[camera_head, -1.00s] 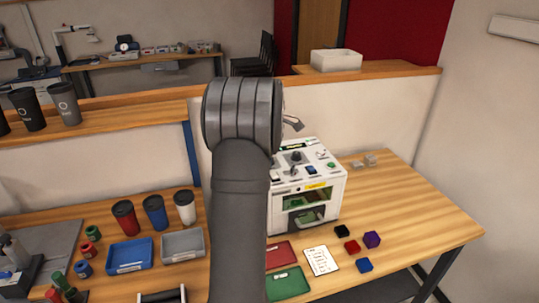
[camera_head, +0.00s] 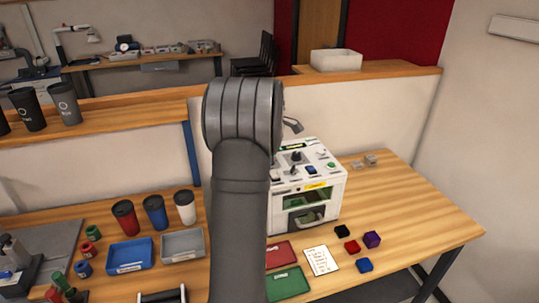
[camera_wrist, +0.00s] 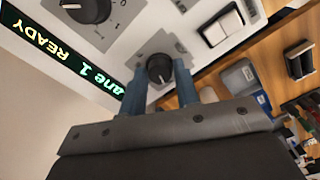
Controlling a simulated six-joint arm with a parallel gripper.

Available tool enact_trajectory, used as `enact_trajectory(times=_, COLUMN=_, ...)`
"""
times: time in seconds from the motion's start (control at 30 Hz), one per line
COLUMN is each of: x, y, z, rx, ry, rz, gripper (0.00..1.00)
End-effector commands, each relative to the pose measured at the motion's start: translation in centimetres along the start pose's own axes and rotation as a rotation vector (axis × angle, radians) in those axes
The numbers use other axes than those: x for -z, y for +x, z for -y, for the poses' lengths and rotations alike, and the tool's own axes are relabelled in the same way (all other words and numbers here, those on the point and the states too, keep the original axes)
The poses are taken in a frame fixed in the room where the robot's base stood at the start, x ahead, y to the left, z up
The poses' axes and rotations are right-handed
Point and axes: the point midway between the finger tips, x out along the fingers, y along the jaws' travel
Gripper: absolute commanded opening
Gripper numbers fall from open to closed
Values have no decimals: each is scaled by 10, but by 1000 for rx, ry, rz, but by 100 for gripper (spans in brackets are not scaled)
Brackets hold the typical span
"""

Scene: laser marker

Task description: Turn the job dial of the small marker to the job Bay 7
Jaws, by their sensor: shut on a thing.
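The small marker (camera_head: 328,190) is a white box machine with controls on its top, partly behind my arm in the head view. In the wrist view, a black dial (camera_wrist: 159,68) with a white pointer line sits on a grey plate. My gripper (camera_wrist: 160,80) is shut on this dial, with one blue-grey finger on each side. A larger black knob (camera_wrist: 88,8) is at the top edge, apart from the fingers. The display (camera_wrist: 75,60) shows green "ane 1" and yellow "READY"; the start of its text is cut off. My fingers are hidden in the head view.
In front of the marker are a red tray (camera_head: 282,253), a green tray (camera_head: 288,283) and a written card (camera_head: 321,261). Several coloured blocks lie to the right. The table's right end is mostly clear.

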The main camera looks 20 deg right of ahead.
Motion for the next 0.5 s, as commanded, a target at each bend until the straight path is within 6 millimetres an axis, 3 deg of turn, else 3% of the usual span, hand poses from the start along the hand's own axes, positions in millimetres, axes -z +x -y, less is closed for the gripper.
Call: enact_trajectory(times=0.5, x=0, y=0, z=0, rx=-1, ry=449, rz=0, gripper=6)
